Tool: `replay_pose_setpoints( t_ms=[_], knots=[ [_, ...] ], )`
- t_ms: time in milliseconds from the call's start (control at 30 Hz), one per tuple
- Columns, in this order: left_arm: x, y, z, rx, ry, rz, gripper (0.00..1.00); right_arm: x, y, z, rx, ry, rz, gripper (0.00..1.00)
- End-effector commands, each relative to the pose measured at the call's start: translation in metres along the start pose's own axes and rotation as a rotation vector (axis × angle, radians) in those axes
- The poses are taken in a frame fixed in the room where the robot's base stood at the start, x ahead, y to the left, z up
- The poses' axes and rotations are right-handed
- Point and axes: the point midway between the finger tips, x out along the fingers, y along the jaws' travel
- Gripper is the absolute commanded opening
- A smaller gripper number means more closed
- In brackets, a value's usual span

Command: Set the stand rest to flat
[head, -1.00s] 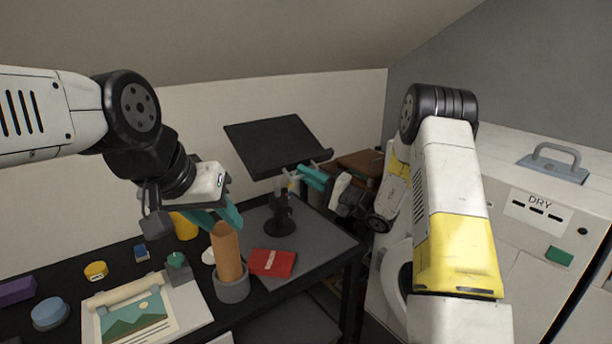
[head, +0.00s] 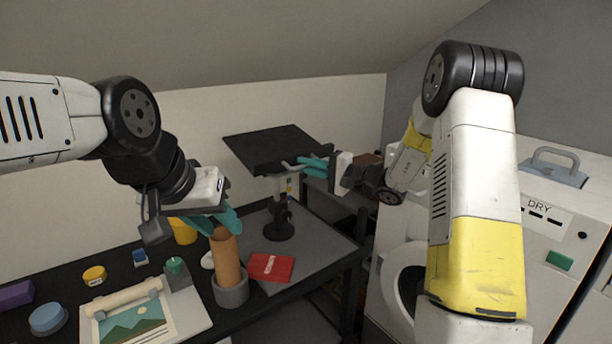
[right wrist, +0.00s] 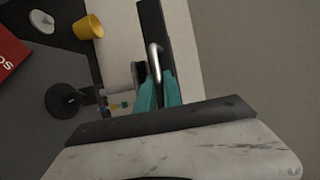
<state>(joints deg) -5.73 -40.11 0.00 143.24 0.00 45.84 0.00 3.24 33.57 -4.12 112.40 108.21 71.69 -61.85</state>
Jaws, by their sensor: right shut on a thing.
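The stand's black rest (head: 268,146) sits atop a post on a round black base (head: 279,229) at the back of the desk. The rest looks close to level in the head view, with only a slight tilt. Its edge shows in the right wrist view (right wrist: 154,30). A metal handle (head: 287,166) is on the rest's near right edge. My right gripper (head: 305,166) is shut on this handle, which also shows between the teal fingers in the right wrist view (right wrist: 155,62). My left gripper (head: 222,222) is by the top of a brown tube; its fingertips are partly hidden.
The brown tube (head: 226,260) stands in a grey holder. A red book (head: 271,267) lies near the stand base. A yellow cup (head: 183,231) and a landscape picture (head: 133,325) are farther left. A white machine marked DRY (head: 544,212) stands at right.

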Motion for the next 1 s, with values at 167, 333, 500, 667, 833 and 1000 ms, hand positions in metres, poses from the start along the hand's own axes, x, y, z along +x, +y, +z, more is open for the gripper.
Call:
replay_pose_setpoints(
  t_ms=[167,333,500,667,833,1000],
  knots=[
    [0.000,0.000,0.000,0.000,0.000,0.000,0.36,0.001,-0.023,-0.001,0.034,0.000,0.095,0.00],
    [0.000,0.000,0.000,0.000,0.000,0.000,0.36,0.002,-0.034,-0.001,0.038,-0.001,0.097,0.00],
    [0.000,0.000,0.000,0.000,0.000,0.000,0.36,0.003,-0.040,-0.002,0.039,-0.001,0.096,0.00],
    [0.000,0.000,0.000,0.000,0.000,0.000,0.36,0.004,-0.043,-0.002,0.038,-0.001,0.095,0.00],
    [0.000,0.000,0.000,0.000,0.000,0.000,0.36,0.004,-0.044,-0.002,0.037,-0.001,0.092,0.00],
    [0.000,0.000,0.000,0.000,0.000,0.000,0.36,0.004,-0.044,-0.002,0.036,-0.001,0.090,0.21]
  ],
)
